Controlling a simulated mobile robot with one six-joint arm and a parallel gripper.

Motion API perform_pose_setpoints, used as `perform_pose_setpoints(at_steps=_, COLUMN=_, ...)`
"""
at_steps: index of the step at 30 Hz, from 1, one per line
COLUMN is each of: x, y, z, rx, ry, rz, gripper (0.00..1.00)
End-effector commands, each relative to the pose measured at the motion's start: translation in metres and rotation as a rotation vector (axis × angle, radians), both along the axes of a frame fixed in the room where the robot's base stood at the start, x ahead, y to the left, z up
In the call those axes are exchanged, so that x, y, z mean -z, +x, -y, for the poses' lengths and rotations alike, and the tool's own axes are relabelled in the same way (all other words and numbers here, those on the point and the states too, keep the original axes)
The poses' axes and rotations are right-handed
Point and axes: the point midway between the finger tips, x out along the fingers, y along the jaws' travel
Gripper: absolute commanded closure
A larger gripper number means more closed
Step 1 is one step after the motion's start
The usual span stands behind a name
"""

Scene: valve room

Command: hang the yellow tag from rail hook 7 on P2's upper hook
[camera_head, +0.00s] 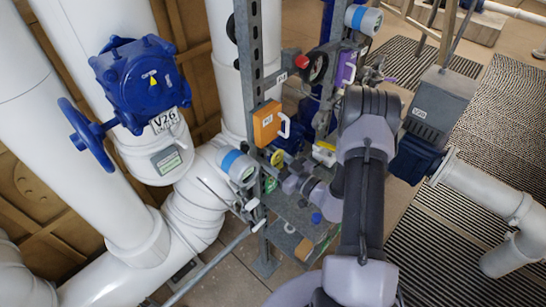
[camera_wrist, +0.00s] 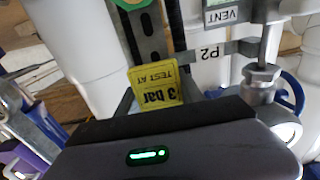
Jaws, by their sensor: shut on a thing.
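The yellow tag (camera_wrist: 154,86) shows in the wrist view just beyond the dark front edge of my gripper (camera_wrist: 160,106), its "3 bar TEST AT" print upside down. My gripper is shut on it; the fingertips and the grip itself are largely hidden. The P2 label (camera_wrist: 212,52) is on a grey bracket to the right of the tag. I cannot make out P2's upper hook. In the head view my gripper (camera_head: 287,181) is low by the slotted post, and a small yellow patch (camera_head: 277,158) beside it may be the tag.
The slotted post (camera_head: 246,62) carries an orange boxy item (camera_head: 267,125) with a white handle. A blue-banded gauge (camera_head: 238,166) and thin pipework are close to the gripper. A purple item (camera_head: 346,68) and a grey box (camera_head: 438,105) stand right. Large white pipes and blue valve V26 (camera_head: 142,82) fill the left.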

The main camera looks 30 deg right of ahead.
Motion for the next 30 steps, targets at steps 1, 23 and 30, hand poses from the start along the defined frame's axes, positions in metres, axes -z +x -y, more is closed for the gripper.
perform_pose_setpoints(at_steps=1, x=-0.005, y=0.005, z=0.000, rx=-0.001, ry=0.000, rz=0.011, gripper=0.82)
perform_pose_setpoints(at_steps=23, x=-0.008, y=0.018, z=-0.004, rx=0.000, ry=0.000, rz=0.015, gripper=0.91)
perform_pose_setpoints(at_steps=30, x=-0.006, y=0.026, z=-0.008, rx=-0.001, ry=-0.002, rz=0.011, gripper=0.91)
